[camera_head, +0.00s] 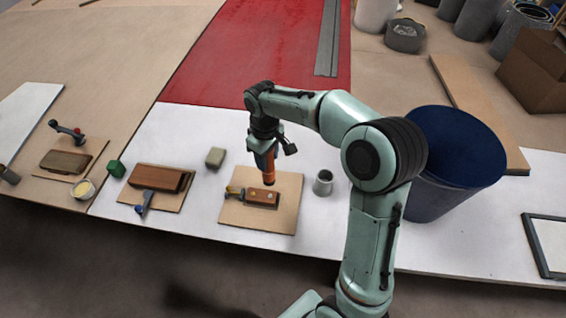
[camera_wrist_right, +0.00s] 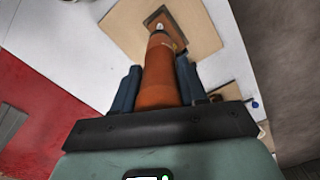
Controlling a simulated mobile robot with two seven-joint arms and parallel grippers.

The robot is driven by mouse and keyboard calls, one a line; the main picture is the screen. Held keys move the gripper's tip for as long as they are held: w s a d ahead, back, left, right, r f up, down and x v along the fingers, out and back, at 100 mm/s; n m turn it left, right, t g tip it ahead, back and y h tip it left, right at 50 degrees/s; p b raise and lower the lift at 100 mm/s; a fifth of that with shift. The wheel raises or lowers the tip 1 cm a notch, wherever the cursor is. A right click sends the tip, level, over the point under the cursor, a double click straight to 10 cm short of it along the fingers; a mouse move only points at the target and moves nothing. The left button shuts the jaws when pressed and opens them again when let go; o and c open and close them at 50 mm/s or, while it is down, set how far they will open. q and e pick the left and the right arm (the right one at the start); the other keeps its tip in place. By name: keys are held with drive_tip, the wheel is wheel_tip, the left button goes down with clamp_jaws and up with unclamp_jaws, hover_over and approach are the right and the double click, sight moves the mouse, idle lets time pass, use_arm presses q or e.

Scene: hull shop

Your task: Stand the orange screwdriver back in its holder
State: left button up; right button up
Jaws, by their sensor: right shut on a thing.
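My right gripper (camera_head: 264,146) is shut on the orange screwdriver (camera_head: 266,163), which hangs steeply below it over a square tan board. In the right wrist view, the orange screwdriver (camera_wrist_right: 160,78) lies between the blue fingers (camera_wrist_right: 157,88), its far end pointing at a brown block on the board. That brown wooden block (camera_head: 262,197) has small light spots on top. I cannot tell if the screwdriver touches it. A small grey cup (camera_head: 323,183), possibly the holder, stands upright right of the board. My left gripper is not in view.
A large blue bin (camera_head: 450,165) is at the right, behind my arm.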

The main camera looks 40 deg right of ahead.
drive_tip(key=s+d+r+m, duration=0.4)
drive_tip(key=d+r+m, duration=0.1)
drive_tip(key=d+m, duration=0.4)
drive_tip(key=s+d+r+m, duration=0.4)
drive_tip(key=d+m, duration=0.5)
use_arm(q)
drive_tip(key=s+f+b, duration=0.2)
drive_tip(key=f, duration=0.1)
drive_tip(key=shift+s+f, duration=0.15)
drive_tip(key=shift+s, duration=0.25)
use_arm(e)
wheel_tip(320, 180, down, 19)
drive_tip(key=shift+w, duration=0.15)
use_arm(q)
drive_tip(key=shift+b, duration=0.3)
use_arm(e)
drive_tip(key=shift+f, duration=0.25)
drive_tip(key=shift+f, duration=0.35)
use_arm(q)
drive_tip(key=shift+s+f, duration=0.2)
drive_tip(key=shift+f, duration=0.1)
use_arm(e)
drive_tip(key=o, duration=1.1)
drive_tip(key=shift+a, duration=0.1)
drive_tip(key=shift+c, duration=0.2)
